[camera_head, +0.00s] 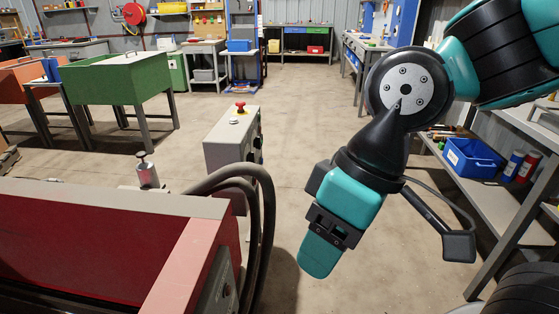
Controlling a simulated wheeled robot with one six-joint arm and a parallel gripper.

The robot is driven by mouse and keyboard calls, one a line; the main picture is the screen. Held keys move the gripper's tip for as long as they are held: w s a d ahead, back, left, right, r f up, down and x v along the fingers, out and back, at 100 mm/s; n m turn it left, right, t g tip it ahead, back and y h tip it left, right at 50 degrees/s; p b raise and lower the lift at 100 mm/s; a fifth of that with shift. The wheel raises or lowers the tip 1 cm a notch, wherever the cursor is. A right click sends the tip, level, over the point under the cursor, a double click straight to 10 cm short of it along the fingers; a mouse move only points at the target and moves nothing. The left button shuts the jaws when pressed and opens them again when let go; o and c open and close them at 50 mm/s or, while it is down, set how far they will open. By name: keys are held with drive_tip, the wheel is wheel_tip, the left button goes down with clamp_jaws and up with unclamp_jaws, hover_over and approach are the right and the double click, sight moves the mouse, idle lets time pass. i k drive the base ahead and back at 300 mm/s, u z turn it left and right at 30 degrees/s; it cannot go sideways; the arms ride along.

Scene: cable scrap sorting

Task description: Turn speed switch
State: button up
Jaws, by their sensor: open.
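A grey control box (226,160) stands left of centre, behind the corner of the red machine (80,240). A red mushroom button (240,107) sits on its top. Dark knobs (257,142) show edge-on on its right side; I cannot tell which, if any, is the speed switch. A small dark control (227,290) also shows on the machine's front panel at the bottom, too small to identify. My gripper (320,255) hangs right of the box, pointing down and left, apart from it and touching nothing visible. It is open, with its jaw gap hidden from this angle.
Thick black cables (262,200) loop beside the box, between it and my gripper. A metal cylinder fitting (147,172) stands on the machine's rim. A shelf with a blue bin (473,158) is at the right. A green hopper (118,78) stands back left. The middle floor is clear.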

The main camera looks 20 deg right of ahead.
sight(250, 156)
drive_tip(key=u, duration=0.15)
drive_tip(key=k, duration=0.4)
drive_tip(key=z, duration=0.9)
drive_tip(key=i, duration=1.2)
